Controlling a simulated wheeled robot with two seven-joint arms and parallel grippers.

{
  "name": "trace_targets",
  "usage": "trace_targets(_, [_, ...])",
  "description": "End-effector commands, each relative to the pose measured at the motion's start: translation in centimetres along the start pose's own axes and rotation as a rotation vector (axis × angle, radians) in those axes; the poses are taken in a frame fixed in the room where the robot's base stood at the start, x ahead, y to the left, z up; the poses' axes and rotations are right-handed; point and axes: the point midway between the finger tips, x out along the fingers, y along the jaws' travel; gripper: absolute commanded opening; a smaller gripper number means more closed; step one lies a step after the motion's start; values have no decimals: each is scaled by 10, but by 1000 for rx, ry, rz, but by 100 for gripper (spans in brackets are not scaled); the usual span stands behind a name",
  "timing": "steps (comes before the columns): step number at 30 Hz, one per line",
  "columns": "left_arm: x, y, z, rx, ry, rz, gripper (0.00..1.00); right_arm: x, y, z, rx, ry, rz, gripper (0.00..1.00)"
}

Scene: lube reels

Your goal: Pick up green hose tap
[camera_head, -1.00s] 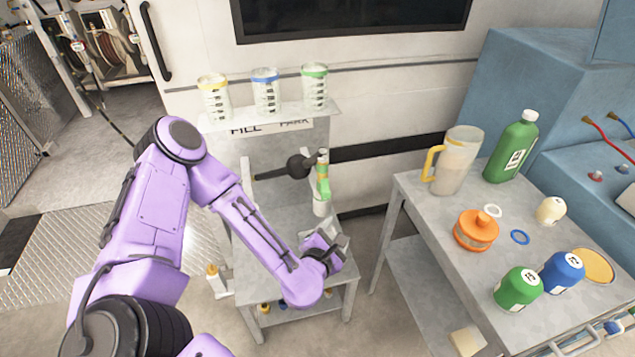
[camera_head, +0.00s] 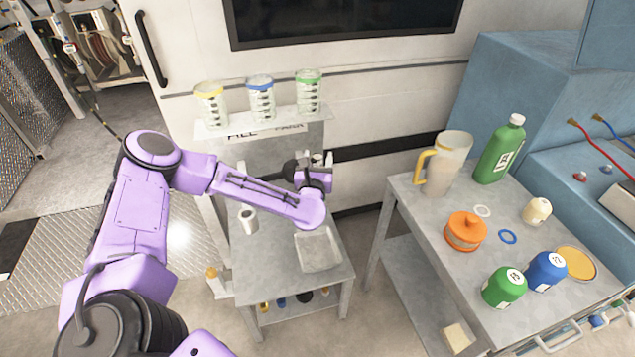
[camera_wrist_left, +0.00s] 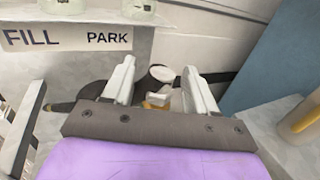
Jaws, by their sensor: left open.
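In the head view my left gripper (camera_head: 321,162) is at the black hose arm beside the small grey stand and hides most of the green hose tap. In the left wrist view the gripper (camera_wrist_left: 158,80) is open, its two pale fingers apart. A round white top (camera_wrist_left: 163,74) with a brass-coloured part below it shows between the fingers. It seems to be the tap; its green band is hidden here. I cannot tell whether the fingers touch it. My right gripper is not in view.
A shelf marked FILL and PARK (camera_head: 262,126) holds jars with yellow, blue and green rims above the gripper. A white cup (camera_head: 248,219) and a grey tray (camera_head: 318,249) are on the stand. The right table (camera_head: 415,205) holds a jug, bottles and an orange pot.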

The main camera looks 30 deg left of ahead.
Motion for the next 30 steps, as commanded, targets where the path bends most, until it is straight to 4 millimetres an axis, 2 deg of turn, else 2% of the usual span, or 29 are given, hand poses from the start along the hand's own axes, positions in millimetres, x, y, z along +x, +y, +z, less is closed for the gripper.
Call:
trace_targets(3, [0,0,-1,0,0,0,57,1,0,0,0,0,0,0])
trace_targets(4, [0,0,-1,0,0,0,51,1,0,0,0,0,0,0])
trace_targets(6, [-1,0,-1,0,0,0,28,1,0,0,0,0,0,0])
trace_targets(9, [-1,0,-1,0,0,-1,0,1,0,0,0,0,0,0])
trace_targets(20, [0,-1,4,-2,-2,-1,0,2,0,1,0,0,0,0])
trace_targets(23, [0,0,19,-5,-5,1,0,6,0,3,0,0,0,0])
trace_targets(30, [-1,0,76,-5,-7,-1,0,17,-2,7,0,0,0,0])
